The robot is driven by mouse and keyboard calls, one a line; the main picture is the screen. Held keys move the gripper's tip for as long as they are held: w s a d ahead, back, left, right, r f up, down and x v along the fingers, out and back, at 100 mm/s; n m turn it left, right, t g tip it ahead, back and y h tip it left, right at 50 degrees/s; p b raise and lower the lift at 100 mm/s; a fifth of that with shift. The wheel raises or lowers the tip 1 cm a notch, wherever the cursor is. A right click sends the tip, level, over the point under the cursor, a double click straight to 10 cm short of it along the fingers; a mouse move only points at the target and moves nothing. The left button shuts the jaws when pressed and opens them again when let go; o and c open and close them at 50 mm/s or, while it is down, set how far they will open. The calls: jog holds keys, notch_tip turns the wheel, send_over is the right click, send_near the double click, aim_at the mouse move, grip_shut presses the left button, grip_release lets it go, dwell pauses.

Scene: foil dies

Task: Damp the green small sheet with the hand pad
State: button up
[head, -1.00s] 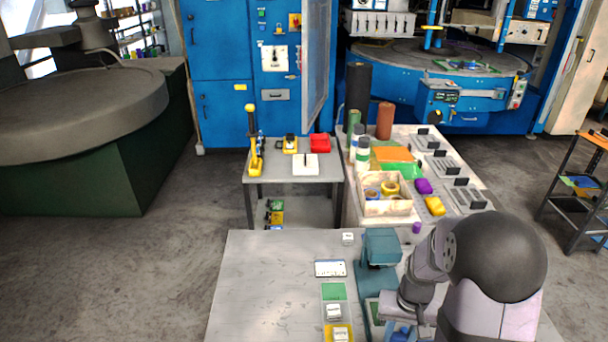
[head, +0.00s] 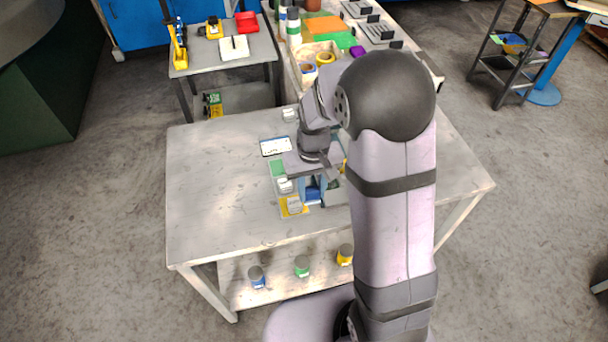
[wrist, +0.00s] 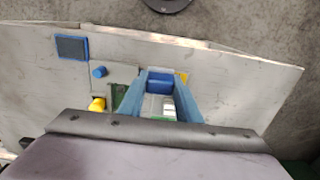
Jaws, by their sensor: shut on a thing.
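My gripper (head: 313,190) is shut on a blue block, which I take for the hand pad (wrist: 160,81). In the wrist view the pad sits between the two blue fingers. In the head view the gripper is just right of the column of small sheets, raised above the table. The green small sheet (head: 278,168) lies flat, further from me and to the left of the gripper. A white block (head: 285,185) is just nearer than it. A yellow sheet (head: 293,206) with a white block on it is nearest. The gap under the pad is hard to judge.
A white panel with a dark border (head: 275,146) lies beyond the green sheet. A small white block (head: 289,115) is further back. Blue, green and yellow jars stand on the lower shelf. The left part of the table (head: 215,185) is clear. My arm hides the table's right middle.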

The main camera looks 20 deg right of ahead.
jog(key=shift+s+d+r, duration=0.1)
jog(key=shift+s+d, duration=0.05)
jog(key=shift+d, duration=0.25)
jog(key=w+d+f+m+p, duration=0.1)
jog(key=d, duration=0.1)
jog(key=w+d+f+m+p, duration=0.1)
jog(key=w+d, duration=0.1)
jog(key=w+d+f+m+p, duration=0.1)
jog(key=w+d+f, duration=0.1)
jog(key=shift+w+d, duration=0.15)
jog(key=shift+w, duration=0.05)
jog(key=w+d+r+m, duration=0.1)
jog(key=w+r+m, duration=0.2)
jog(key=m, duration=1.2)
jog(key=shift+w+d+r, duration=0.15)
jog(key=shift+w+r, duration=0.15)
jog(key=shift+w, duration=1.4)
jog(key=shift+f, duration=0.15)
